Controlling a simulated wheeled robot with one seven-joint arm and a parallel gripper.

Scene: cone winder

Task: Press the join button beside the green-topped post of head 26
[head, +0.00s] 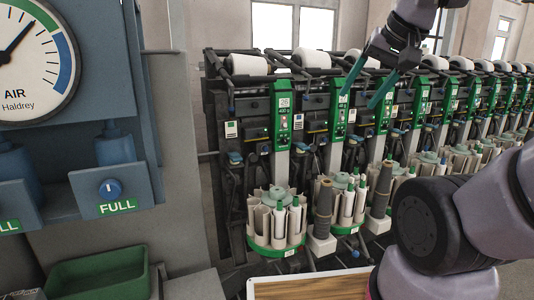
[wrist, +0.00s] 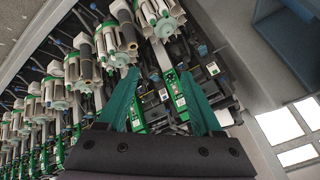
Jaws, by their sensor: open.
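A row of winding heads runs across the head view, each with a green-topped post. My gripper (head: 357,100) is open and empty, with teal fingers in front of the second and third posts. In the wrist view my gripper (wrist: 151,72) points at the heads, and a green post (wrist: 177,95) shows between and beside the fingers.
White yarn cones (head: 248,64) sit along the top of the machine. Round bobbin magazines (head: 275,220) stick out below the posts. A blue-grey panel with an air gauge (head: 30,45) and a green bin (head: 98,275) stand at the left. A wooden-topped surface (head: 310,288) lies at the bottom.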

